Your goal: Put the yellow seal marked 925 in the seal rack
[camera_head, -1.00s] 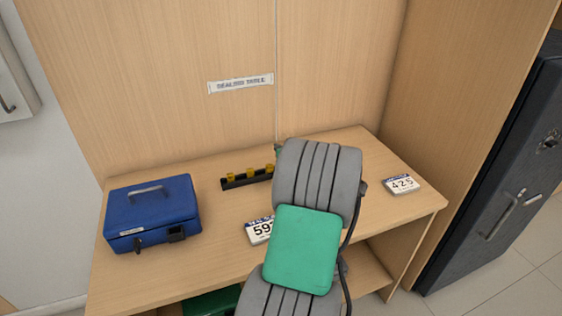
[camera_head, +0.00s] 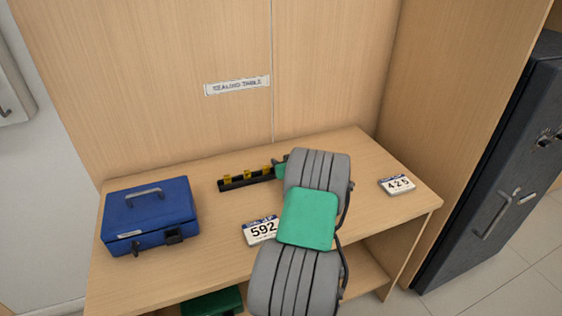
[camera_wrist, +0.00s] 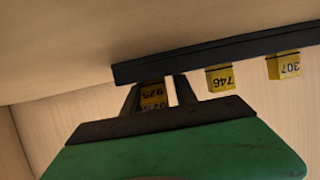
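The black seal rack (camera_head: 232,184) lies on the table toward the back. The yellow seal marked 925 (camera_wrist: 153,96) is at one end of the rack in the wrist view, in line with the other seals and meeting the rack's edge. My gripper (camera_wrist: 159,92) has its two dark fingers on either side of this seal. A light gap shows between the seal and the right finger, so the fingers look open around it. In the head view my gripper (camera_head: 281,168) is at the rack's right end, and the 925 seal is hidden there.
Yellow seals marked 746 (camera_wrist: 220,79) and 307 (camera_wrist: 284,66) stand in the rack beside it. A blue cash box (camera_head: 150,218) is at the left. Number plates 592 (camera_head: 261,231) and 425 (camera_head: 397,184) lie on the table. The back wall is close behind the rack.

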